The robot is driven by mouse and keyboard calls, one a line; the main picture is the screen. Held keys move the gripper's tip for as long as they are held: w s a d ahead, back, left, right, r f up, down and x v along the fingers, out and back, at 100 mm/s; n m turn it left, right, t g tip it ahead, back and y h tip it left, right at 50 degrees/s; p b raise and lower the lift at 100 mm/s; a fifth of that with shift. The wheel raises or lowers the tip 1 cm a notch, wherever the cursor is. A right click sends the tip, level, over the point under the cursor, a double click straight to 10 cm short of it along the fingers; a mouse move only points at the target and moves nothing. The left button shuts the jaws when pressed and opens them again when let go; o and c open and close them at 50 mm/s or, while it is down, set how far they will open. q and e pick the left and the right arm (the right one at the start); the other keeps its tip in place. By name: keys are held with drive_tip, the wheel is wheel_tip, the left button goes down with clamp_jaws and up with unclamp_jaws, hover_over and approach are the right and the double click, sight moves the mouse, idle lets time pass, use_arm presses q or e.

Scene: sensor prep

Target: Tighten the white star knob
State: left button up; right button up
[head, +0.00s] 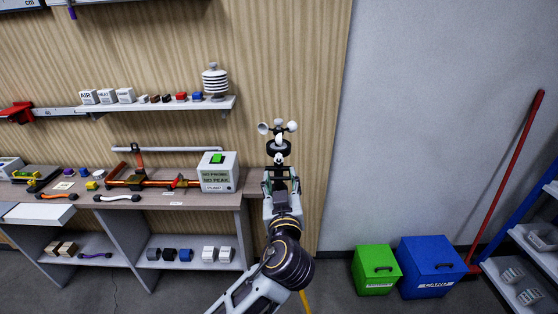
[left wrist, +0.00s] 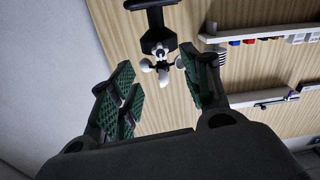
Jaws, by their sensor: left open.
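A wind sensor with white cups (head: 277,128) stands upright just beyond my left gripper, in front of the wood wall. Below the cups is a dark collar (head: 278,148) with a small pale part at its middle. I cannot tell whether this is the white star knob. My left gripper (head: 281,181) is open, its fingers pointing up below the collar. In the left wrist view the picture is upside down. The cups (left wrist: 162,76) show between and beyond the green-padded fingers, apart from them, with nothing gripped. My right gripper is not in view.
A workbench (head: 232,200) on the left holds a white pump box (head: 218,172) and tools. A shelf (head: 170,106) above it carries small blocks and a white ribbed shield (head: 215,80). Green (head: 376,270) and blue (head: 432,268) bins stand on the right.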

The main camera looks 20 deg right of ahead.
sight(279, 161)
use_arm(q)
drive_tip(key=p+x, duration=0.1)
drive_tip(key=x, duration=0.4)
drive_tip(key=shift+w+r, duration=0.1)
drive_tip(key=shift+w, duration=0.15)
drive_tip(key=shift+p+x, duration=0.45)
drive_tip(key=shift+x, duration=1.25)
drive_tip(key=shift+w+d, duration=0.1)
drive_tip(key=shift+w, duration=0.25)
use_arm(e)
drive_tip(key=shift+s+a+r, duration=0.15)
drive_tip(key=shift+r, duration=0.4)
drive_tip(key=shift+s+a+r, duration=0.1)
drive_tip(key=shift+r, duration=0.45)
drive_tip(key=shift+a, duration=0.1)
use_arm(q)
drive_tip(key=c, duration=1.1)
drive_tip(key=shift+o, duration=0.2)
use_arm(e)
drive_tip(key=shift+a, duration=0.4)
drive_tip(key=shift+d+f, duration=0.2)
